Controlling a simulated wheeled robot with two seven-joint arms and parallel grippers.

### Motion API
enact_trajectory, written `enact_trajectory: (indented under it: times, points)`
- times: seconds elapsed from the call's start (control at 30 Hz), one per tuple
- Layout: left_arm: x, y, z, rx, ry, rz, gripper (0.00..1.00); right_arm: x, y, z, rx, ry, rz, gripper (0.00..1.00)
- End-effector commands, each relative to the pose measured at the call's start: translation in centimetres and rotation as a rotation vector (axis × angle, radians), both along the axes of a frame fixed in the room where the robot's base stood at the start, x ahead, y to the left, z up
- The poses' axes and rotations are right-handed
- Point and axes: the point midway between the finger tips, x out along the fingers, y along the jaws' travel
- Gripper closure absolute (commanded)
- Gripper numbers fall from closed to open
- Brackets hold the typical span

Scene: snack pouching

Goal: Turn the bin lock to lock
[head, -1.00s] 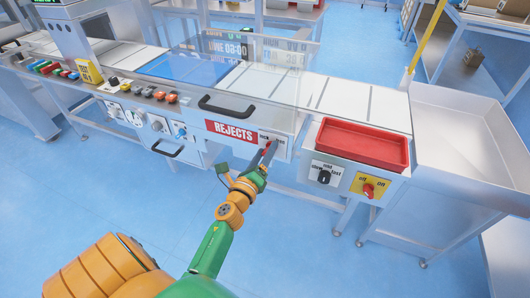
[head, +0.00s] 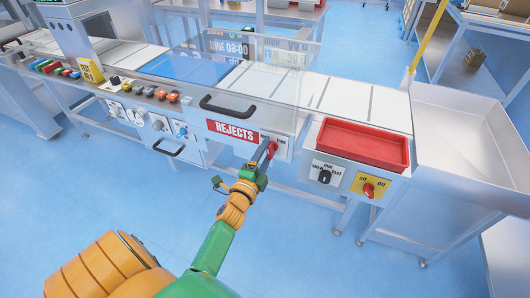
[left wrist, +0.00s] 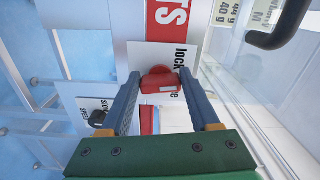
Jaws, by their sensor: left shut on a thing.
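The bin lock is a red knob on a white label plate on the front of the rejects bin (head: 282,121), just right of the red REJECTS sign (head: 232,131). In the left wrist view the knob (left wrist: 159,80) sits between my two blue-grey fingers, beside the printed word "lock". The other word on its label is partly hidden. My left gripper (head: 269,150) is shut on this knob; it also shows in the left wrist view (left wrist: 160,83). My fingers hide part of the knob in the head view. My right gripper is not in view.
A black bin handle (head: 225,108) is above the sign. To the right are a black selector knob (head: 324,176), a red knob on a yellow plate (head: 369,190) and a red tray (head: 362,145). A clear guard stands above the bin. The floor in front is free.

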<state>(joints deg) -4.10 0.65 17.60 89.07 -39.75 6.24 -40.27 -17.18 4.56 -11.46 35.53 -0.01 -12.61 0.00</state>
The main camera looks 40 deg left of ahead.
Motion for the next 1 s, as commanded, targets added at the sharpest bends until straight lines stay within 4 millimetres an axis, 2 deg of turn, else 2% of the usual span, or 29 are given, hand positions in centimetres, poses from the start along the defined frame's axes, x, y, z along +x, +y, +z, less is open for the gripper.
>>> enact_trajectory:
  times: [0.5,1.0]
  points:
    - [0.0,-0.2,-0.4,-0.434,-0.099,0.000,0.93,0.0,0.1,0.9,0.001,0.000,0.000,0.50]
    - [0.0,-0.3,-0.5,-0.625,-0.146,0.000,0.93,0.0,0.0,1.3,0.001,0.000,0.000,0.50]
